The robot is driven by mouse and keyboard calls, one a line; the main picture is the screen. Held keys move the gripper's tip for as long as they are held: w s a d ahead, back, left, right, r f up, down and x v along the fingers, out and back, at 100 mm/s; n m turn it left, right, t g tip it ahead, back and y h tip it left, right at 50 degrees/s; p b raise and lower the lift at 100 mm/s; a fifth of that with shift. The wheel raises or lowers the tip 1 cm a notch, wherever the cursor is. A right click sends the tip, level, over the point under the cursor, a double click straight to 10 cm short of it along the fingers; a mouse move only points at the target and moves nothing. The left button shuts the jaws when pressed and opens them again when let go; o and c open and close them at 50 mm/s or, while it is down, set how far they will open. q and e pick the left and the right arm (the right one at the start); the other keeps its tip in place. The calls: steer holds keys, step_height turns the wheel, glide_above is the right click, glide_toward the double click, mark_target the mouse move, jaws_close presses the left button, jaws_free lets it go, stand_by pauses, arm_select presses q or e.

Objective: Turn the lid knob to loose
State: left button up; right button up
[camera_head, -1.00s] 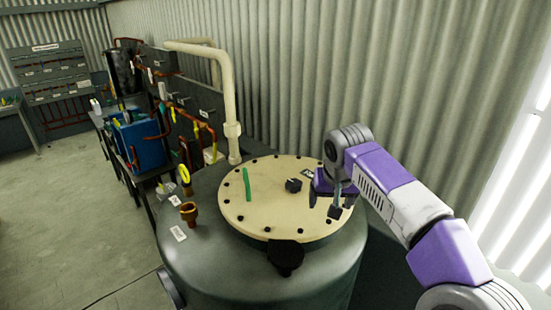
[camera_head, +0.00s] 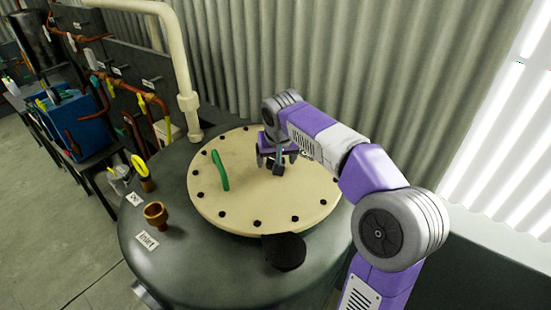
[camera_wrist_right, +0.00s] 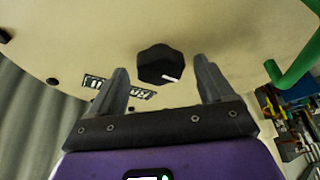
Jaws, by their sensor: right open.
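The black knob (camera_wrist_right: 160,63) stands on the cream round lid (camera_head: 240,205) of a green-grey tank. In the right wrist view, its white mark points to the lower right. My right gripper (camera_head: 270,167) is open over the far part of the lid. In the wrist view, the knob shows between and just beyond its two fingers, with gaps on both sides and no visible contact. In the head view, the gripper hides the knob. My left gripper is not in view.
A green handle (camera_head: 221,170) stands on the lid's left side. A black round part (camera_head: 284,251) sits at its front edge. A brass inlet (camera_head: 156,214) and a yellow ring valve (camera_head: 140,166) are on the tank's left. A cream pipe (camera_head: 181,65) rises behind. A corrugated wall backs the tank.

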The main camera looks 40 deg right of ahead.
steer(key=shift+w+f, duration=0.1)
steer(key=shift+f, duration=0.15)
steer(key=c, duration=1)
steer(key=shift+c, duration=0.2)
